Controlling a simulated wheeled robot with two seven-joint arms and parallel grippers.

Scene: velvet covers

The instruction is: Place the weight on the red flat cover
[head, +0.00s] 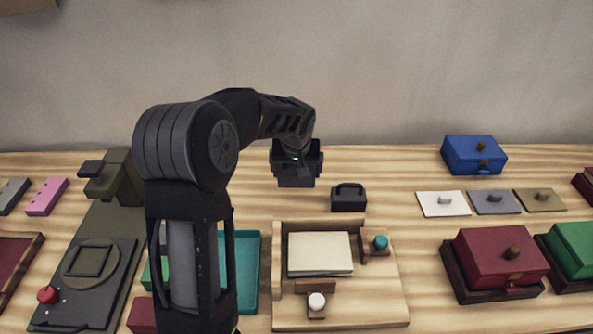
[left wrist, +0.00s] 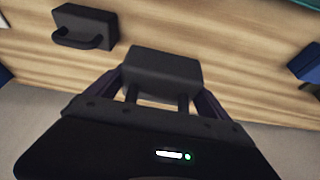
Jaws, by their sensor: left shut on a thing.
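My left gripper (head: 297,160) is shut on a dark grey weight (head: 296,178), holding it at the back of the table. In the left wrist view the held weight (left wrist: 165,66) sits between the fingers of the gripper (left wrist: 158,95). A second dark weight with a handle (head: 348,200) stands on the table just right of it; it also shows in the left wrist view (left wrist: 86,27). I cannot pick out a red flat cover for certain. A boxy dark red cover with a knob (head: 500,255) stands on a dark base at right. My right gripper is out of view.
White (head: 430,205), grey (head: 482,207) and tan (head: 552,200) flat pieces with knobs lie at right, before a blue box (head: 472,158). A wooden tray (head: 375,300) with paper stands front centre. My left arm hides part of a teal tray (head: 245,265).

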